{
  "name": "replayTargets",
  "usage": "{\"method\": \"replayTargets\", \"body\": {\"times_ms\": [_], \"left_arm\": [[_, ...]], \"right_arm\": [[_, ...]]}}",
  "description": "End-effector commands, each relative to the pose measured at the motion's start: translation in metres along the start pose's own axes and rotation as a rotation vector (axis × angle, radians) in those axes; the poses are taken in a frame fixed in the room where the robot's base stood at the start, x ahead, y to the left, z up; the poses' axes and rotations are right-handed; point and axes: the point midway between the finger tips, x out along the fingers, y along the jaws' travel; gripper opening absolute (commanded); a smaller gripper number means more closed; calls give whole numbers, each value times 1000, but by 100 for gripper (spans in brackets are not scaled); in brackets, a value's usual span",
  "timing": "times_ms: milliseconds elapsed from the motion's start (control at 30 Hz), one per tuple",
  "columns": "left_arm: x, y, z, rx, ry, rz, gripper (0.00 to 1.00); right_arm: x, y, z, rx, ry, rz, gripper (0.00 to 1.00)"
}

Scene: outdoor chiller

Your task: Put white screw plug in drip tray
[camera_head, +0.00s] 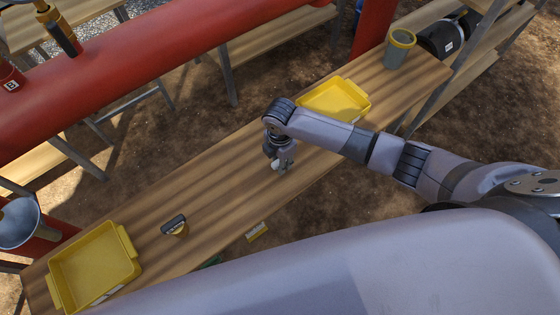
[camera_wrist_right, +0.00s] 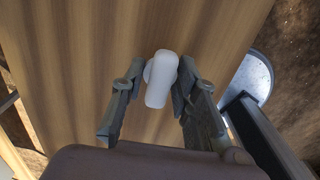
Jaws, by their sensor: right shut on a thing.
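My right gripper (camera_head: 280,164) is over the middle of the wooden bench, fingers pointing down. It is shut on the white screw plug (camera_wrist_right: 161,82), a small rounded white piece between the two fingers in the right wrist view. The plug also shows as a pale spot at the fingertips in the head view (camera_head: 275,165). I cannot tell whether the plug touches the bench. Two yellow trays lie on the bench: one at the lower left (camera_head: 95,265) and one (camera_head: 335,100) behind my right forearm. Both look empty. My left gripper is not in view.
A grey cup with a yellow rim (camera_head: 399,48) stands at the far right end. A thick red pipe (camera_head: 150,65) runs behind the bench.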

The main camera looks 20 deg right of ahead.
Motion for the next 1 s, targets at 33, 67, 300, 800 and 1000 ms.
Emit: {"method": "replayTargets", "body": {"times_ms": [33,67,300,800,1000], "left_arm": [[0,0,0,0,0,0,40],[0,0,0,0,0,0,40],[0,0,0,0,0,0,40],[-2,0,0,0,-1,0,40],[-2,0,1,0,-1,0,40]], "right_arm": [[0,0,0,0,0,0,11],[0,0,0,0,0,0,9],[0,0,0,0,0,1,0],[-35,2,0,-2,0,5,0],[-93,2,1,-2,-1,7,0]]}}
